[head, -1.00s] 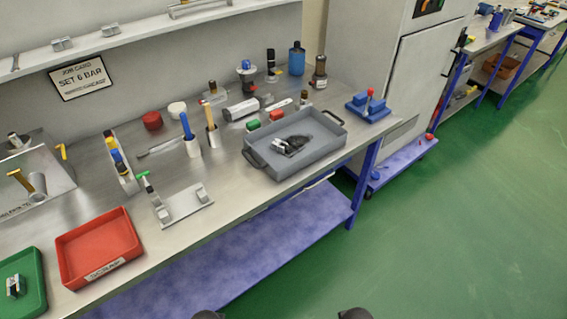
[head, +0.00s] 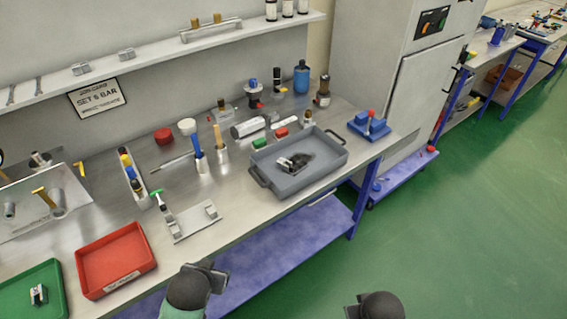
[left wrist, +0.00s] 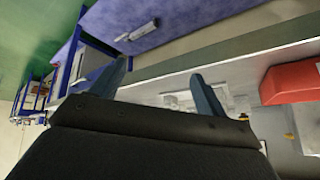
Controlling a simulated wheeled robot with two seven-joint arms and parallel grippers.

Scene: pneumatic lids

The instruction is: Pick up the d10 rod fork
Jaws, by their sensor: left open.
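I cannot tell for sure which part is the d10 rod fork. A dark part with a silver, fork-like end (head: 296,162) lies in the grey tray (head: 262,176) on the bench. A small silver and dark part (head: 38,294) lies in the green tray (head: 62,300) at the lower left. My left gripper (head: 213,276) is in front of the bench edge, apart from both parts. In the left wrist view its two fingers (left wrist: 160,88) are spread with nothing between them. My right arm's dark end (head: 378,305) shows at the bottom edge; its fingers are not clear.
A red tray (head: 88,289) sits by the front edge, beside a grey bracketed plate (head: 194,222). Upright blue and tan handled tools (head: 198,150), a red cap (head: 163,136) and bottles (head: 301,77) stand behind. A blue fixture (head: 369,128) is right of the grey tray.

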